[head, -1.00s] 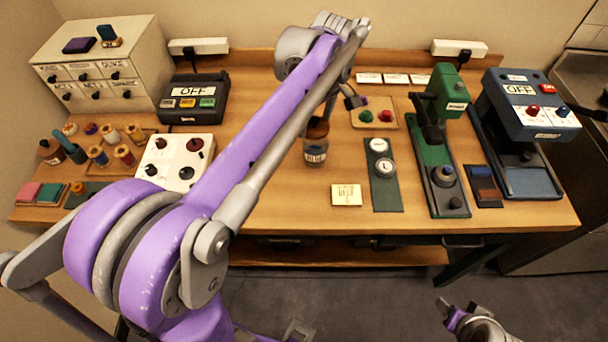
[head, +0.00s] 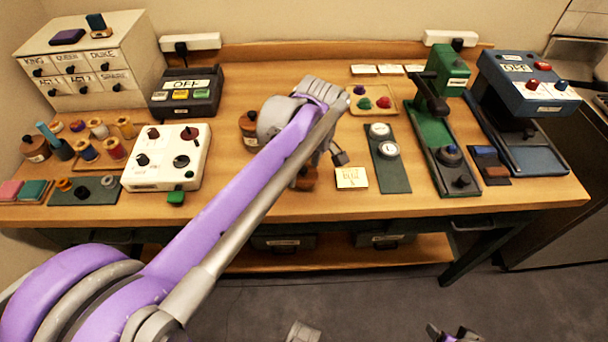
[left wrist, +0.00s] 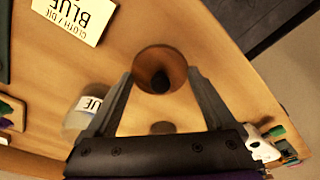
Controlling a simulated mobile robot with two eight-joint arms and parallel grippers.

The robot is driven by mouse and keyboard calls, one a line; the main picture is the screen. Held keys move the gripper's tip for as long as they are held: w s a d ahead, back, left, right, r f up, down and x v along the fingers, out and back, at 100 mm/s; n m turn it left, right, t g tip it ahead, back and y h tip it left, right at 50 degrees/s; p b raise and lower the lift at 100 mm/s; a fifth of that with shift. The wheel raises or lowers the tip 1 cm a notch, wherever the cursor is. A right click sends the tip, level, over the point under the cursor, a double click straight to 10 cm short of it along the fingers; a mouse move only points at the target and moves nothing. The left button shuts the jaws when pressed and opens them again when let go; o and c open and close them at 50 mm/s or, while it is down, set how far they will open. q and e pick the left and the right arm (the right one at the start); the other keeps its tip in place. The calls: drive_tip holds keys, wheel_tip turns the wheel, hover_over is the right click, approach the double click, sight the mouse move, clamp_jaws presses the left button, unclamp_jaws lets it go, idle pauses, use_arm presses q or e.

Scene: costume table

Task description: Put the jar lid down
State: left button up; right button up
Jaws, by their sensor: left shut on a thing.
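My left gripper (head: 310,164) is low over the front middle of the table, left of the small paper card (head: 351,177). It is shut on the brown round jar lid (head: 306,180). In the left wrist view the lid (left wrist: 160,72) sits between the two fingertips, with a dark round centre. I cannot tell whether it touches the wood. The clear jar with a BLUE label (left wrist: 80,115) stands beside the left finger in that view; in the head view my arm hides it. My right gripper (head: 452,334) is at the bottom edge, away from the table, partly cut off.
A brown-topped jar (head: 250,122) stands behind and left of my left gripper. A white control box (head: 166,157) is to the left, and a green strip with two round pieces (head: 389,170) to the right. Bare wood lies along the front edge.

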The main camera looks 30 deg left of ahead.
sight(309, 180)
use_arm(q)
drive_tip(key=shift+f, duration=1.05)
drive_tip(key=shift+f, duration=0.15)
drive_tip(key=o, duration=1)
drive_tip(key=shift+o, duration=0.2)
wheel_tip(309, 180, up, 12)
drive_tip(key=d+p, duration=0.1)
drive_tip(key=d, duration=0.1)
drive_tip(key=s+d+f+m+t+h, duration=0.1)
drive_tip(key=s+d+f+m+t, duration=0.1)
drive_tip(key=s+f+m, duration=0.5)
drive_tip(key=s+d+f+m+t, duration=0.2)
drive_tip(key=s+f+m, duration=0.6)
drive_tip(key=s+f, duration=0.2)
drive_tip(key=shift+d+f+t+h, duration=0.25)
drive_tip(key=shift+f+t+h, duration=0.05)
drive_tip(key=shift+h, duration=0.1)
drive_tip(key=shift+r, duration=0.1)
